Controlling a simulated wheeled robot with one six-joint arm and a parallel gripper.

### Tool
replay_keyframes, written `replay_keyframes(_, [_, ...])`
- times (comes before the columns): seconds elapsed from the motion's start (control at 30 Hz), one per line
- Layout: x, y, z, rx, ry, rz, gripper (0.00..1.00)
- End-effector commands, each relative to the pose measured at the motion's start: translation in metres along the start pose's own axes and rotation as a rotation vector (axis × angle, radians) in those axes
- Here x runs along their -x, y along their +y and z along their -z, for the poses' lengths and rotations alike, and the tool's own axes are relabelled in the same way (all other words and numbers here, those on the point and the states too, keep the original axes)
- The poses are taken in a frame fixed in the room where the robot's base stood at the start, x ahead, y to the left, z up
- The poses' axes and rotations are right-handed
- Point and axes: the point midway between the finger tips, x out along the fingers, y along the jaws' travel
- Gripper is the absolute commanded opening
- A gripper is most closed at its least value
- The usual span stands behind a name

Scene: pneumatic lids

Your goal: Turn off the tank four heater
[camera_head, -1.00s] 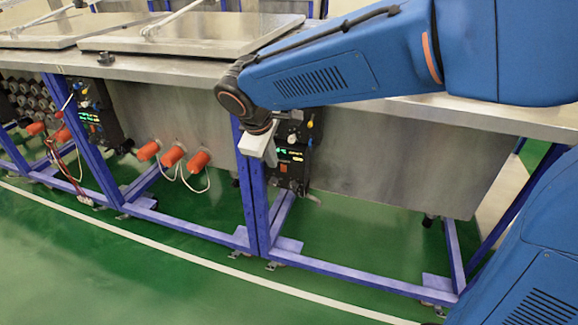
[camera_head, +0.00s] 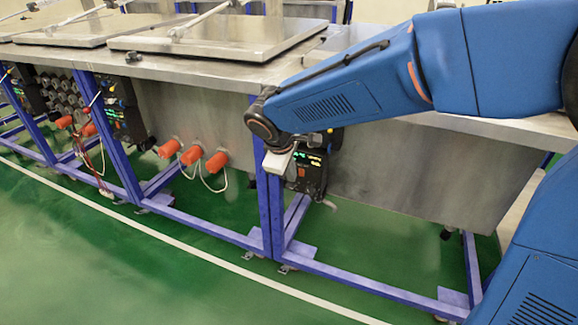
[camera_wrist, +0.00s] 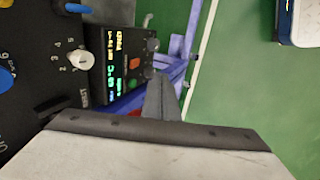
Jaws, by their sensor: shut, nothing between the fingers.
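A black heater control box (camera_head: 309,172) with lit displays hangs beside a blue post under the steel tank bench. In the wrist view it has a display (camera_wrist: 118,62) with green and yellow characters, a red button (camera_wrist: 134,62), a green button (camera_wrist: 132,83) and black knobs. The panel beside it carries a white numbered dial (camera_wrist: 82,61) and a blue knob (camera_wrist: 4,78). My gripper (camera_wrist: 162,82) is shut and empty, its grey fingers near the box's edge. In the head view my gripper (camera_head: 280,160) is in front of the box and hides part of it. No tank number is readable.
Blue frame legs (camera_head: 268,205) and lower rails stand close by. Orange plugs (camera_head: 192,156) with white cables stick out of the tank to the left. Another control box (camera_head: 122,115) hangs further left. The green floor in front is clear.

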Motion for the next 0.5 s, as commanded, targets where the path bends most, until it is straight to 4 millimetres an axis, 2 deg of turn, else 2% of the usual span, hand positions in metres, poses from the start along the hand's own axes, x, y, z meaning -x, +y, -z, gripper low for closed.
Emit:
replay_keyframes(0.2, [-0.04, -0.001, -0.001, 0.001, -0.004, 0.002, 0.0])
replay_keyframes(0.5, [-0.049, 0.033, 0.0, -0.001, 0.0, 0.0, 0.0])
